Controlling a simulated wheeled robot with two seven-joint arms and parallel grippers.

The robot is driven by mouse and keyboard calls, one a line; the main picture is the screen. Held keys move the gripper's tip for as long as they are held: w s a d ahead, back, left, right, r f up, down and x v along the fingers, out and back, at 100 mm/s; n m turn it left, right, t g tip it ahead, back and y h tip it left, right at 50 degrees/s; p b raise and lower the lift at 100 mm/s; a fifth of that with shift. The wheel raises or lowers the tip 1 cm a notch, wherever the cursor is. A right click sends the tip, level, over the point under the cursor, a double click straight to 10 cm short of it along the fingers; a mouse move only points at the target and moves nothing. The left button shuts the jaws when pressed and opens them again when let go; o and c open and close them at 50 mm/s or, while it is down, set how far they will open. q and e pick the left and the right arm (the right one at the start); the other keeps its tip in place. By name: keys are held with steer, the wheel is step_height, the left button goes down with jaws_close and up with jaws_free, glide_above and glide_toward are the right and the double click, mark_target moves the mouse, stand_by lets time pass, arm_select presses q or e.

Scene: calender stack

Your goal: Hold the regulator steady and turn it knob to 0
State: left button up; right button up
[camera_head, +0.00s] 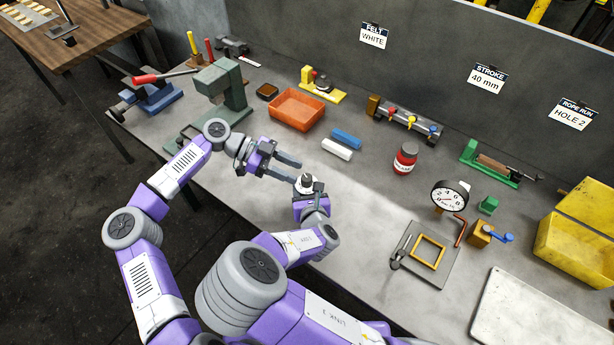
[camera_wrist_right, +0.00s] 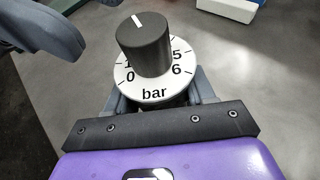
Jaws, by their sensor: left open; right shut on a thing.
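The regulator (camera_head: 306,184) shows as a white dial with a dark knob, held above the bench. In the right wrist view its black knob (camera_wrist_right: 146,45) stands up from the white dial (camera_wrist_right: 153,92), marked "bar" with 0, 1, 5 and 6 visible. The white line on the knob top points to the far side, slightly left, away from the 0. My right gripper (camera_head: 309,194) is shut on the regulator below the dial. My left gripper (camera_head: 289,168) is open and empty, its fingers just above and left of the knob, apart from it. A left finger shows in the wrist view's upper left corner.
White and blue blocks (camera_head: 337,149) and an orange bin (camera_head: 296,109) lie beyond the grippers. A red can (camera_head: 405,158), a dial gauge (camera_head: 449,195) and a plate with a yellow frame (camera_head: 428,251) stand to the right. Bare bench surrounds the regulator.

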mark_target(307, 177)
arm_select(q)
steer(key=x, duration=0.5)
steer(key=shift+d, duration=0.15)
steer(key=c, duration=0.7)
steer(key=shift+n+t, duration=0.3)
